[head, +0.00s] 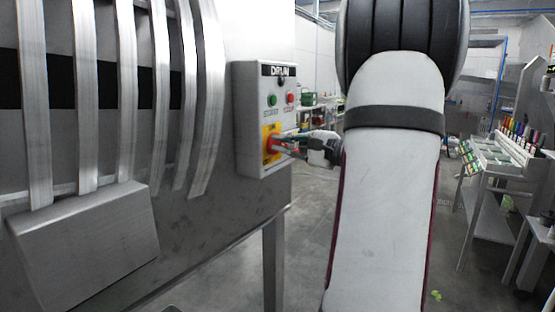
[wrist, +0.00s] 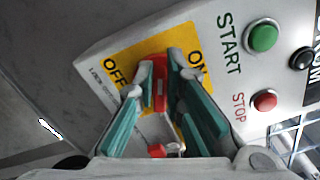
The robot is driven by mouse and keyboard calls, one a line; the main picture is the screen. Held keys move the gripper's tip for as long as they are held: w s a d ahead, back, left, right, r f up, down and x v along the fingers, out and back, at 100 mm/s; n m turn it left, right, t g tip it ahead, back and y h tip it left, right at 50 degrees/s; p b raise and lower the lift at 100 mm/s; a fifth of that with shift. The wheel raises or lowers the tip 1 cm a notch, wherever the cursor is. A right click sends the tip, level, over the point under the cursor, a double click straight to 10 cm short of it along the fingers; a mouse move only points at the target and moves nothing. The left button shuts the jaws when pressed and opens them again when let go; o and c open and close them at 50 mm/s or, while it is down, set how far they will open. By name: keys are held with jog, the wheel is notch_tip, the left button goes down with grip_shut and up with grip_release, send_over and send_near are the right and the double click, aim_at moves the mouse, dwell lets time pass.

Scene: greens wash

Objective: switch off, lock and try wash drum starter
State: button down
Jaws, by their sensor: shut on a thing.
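The drum starter (head: 262,118) is a grey box labelled DRUM on the side of the wash drum. It has a green START button (wrist: 263,38), a red STOP button (wrist: 265,100) and a red rotary handle (wrist: 159,72) on a yellow plate (wrist: 128,55) marked OFF and ON. My gripper (wrist: 160,80) is shut on the red handle, a finger on each side. The handle lies between the OFF and ON words; its exact setting is unclear. In the head view my gripper (head: 284,143) reaches the handle from the right. A small red piece (wrist: 158,150) shows between the fingers, partly hidden.
The metal wash drum (head: 120,100) with curved bars fills the left. A metal leg (head: 273,262) stands below the starter. A bench with coloured items (head: 500,160) stands at the right. Open floor lies between.

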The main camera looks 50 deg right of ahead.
jog(key=n+b, duration=0.2)
jog(key=b, duration=0.1)
jog(key=f+n+b, duration=0.1)
jog(key=n+b, duration=0.1)
jog(key=b, duration=0.2)
jog(key=shift+a, duration=0.1)
jog(key=shift+n+b, duration=0.4)
jog(key=shift+b, duration=0.1)
jog(key=c, duration=1.7)
grip_release()
jog(key=shift+o, duration=0.2)
jog(key=shift+s, duration=0.1)
jog(key=s+d, duration=0.1)
jog(key=s, duration=1)
jog(key=shift+s, duration=0.4)
